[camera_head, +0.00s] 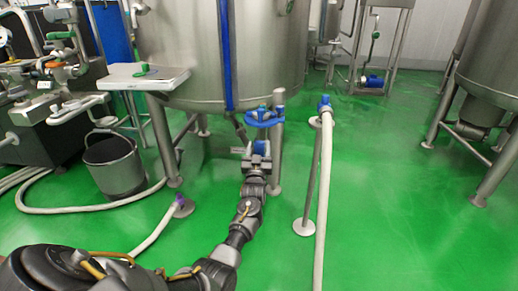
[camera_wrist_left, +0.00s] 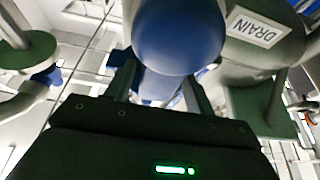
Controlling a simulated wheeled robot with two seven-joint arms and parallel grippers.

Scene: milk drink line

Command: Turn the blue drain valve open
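The blue drain valve shows under the big steel tank in the head view as a small blue part (camera_head: 261,146) right at my left gripper (camera_head: 260,158). In the left wrist view a large rounded blue part (camera_wrist_left: 180,38) fills the top middle, beside a plate (camera_wrist_left: 254,28) reading DRAIN. The fingers of my left gripper (camera_wrist_left: 163,92) stand on either side of a pale blue shaft (camera_wrist_left: 156,86) below it. Whether they press on it I cannot tell. The gripper hides part of the valve in the head view. My right gripper is not in view.
A blue handwheel (camera_head: 264,116) sits just above the gripper, near a tank leg (camera_head: 277,170). A stand with a white hose (camera_head: 324,180) is close on the right. A steel bucket (camera_head: 115,165) and a hose lie left. The green floor (camera_head: 400,225) is open at right.

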